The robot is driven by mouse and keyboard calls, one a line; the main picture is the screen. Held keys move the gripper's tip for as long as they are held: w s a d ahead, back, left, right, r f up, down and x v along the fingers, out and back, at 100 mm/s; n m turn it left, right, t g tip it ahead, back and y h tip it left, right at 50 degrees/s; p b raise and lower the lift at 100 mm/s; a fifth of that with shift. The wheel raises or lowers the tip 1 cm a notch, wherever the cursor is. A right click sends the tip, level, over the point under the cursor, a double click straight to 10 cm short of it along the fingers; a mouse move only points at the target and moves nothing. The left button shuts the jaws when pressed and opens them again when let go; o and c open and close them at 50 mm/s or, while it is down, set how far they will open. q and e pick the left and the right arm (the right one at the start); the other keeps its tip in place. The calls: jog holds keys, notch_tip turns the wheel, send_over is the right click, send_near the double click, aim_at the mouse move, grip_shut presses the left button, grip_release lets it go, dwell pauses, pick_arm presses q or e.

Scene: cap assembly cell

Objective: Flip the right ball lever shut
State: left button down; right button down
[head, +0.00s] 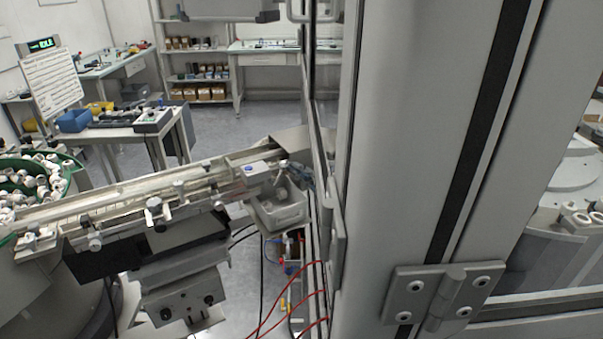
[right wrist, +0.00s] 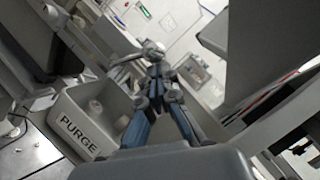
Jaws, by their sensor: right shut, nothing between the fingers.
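A feed rail (head: 120,203) runs across the left half of the head view, with several small pale ball-ended levers and knobs (head: 152,210) along its near side. My right gripper (head: 290,170) is at the rail's right end, above a grey bin. In the right wrist view my right gripper (right wrist: 156,70) is shut and empty, its blue-grey fingers meeting at the tips. A pale rounded part (right wrist: 152,48) shows right at the fingertips; I cannot tell whether they touch it or whether it is the right ball lever. My left gripper is not in view.
The grey bin (head: 276,216), labelled PURGE in the right wrist view (right wrist: 62,112), sits below the rail's end. A large grey frame post (head: 420,130) with a hinge (head: 440,295) blocks the view right of centre. A green-rimmed bowl (head: 72,178) of white caps stands left.

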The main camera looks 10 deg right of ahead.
jog(key=shift+s+a+r+n+g+p, duration=0.1)
jog(key=shift+r+n+g+p, duration=0.15)
jog(key=shift+n, duration=0.45)
jog(key=shift+a+r+n+g+p, duration=0.2)
jog(key=shift+n+g, duration=0.15)
jog(key=shift+n, duration=0.35)
jog(key=shift+s+a+r+n+g+p, duration=0.1)
jog(key=shift+r+n+g+p, duration=0.15)
jog(key=shift+n, duration=0.45)
jog(key=shift+f, duration=0.1)
jog(key=r+v, duration=0.1)
jog(key=v, duration=1.1)
jog(key=shift+f, duration=0.35)
